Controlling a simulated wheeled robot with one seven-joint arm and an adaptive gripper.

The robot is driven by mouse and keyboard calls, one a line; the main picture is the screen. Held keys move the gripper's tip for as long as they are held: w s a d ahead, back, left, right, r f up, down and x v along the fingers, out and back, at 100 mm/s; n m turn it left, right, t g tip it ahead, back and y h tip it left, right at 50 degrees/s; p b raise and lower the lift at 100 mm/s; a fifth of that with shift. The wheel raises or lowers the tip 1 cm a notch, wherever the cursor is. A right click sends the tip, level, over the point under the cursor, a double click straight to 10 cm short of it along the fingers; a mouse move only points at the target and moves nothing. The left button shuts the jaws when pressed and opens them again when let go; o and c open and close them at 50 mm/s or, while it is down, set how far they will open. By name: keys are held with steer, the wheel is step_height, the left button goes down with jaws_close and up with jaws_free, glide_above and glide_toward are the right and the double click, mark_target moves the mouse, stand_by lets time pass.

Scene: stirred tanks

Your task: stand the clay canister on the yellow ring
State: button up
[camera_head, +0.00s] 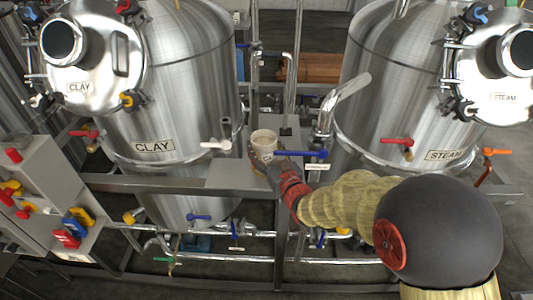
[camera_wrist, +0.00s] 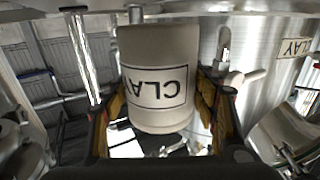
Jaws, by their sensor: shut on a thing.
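The clay canister (camera_head: 264,141) is a pale, round container held over the grey ledge between the two big tanks in the head view. In the wrist view the canister (camera_wrist: 157,50) fills the middle.
The CLAY tank (camera_head: 190,100) stands left and the STEAM tank (camera_head: 375,80) right. A grey ledge (camera_head: 228,176) lies below the canister. A blue-handled valve (camera_head: 305,154) is close to my gripper's right. A white lever (camera_head: 216,144) is to the left. Pipes run below.

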steer(key=shift+w+d+r, duration=0.1)
steer(key=shift+w+d, duration=0.25)
steer(key=shift+w, duration=0.4)
steer(key=shift+f+b, duration=0.55)
steer(key=shift+f, duration=1.15)
steer(key=shift+f, duration=0.1)
steer(key=shift+f, duration=0.1)
steer(key=o, duration=1.6)
steer(key=shift+c, duration=0.2)
steer(key=p+v, duration=0.1)
steer(key=v, duration=1.1)
steer(key=shift+p, duration=0.35)
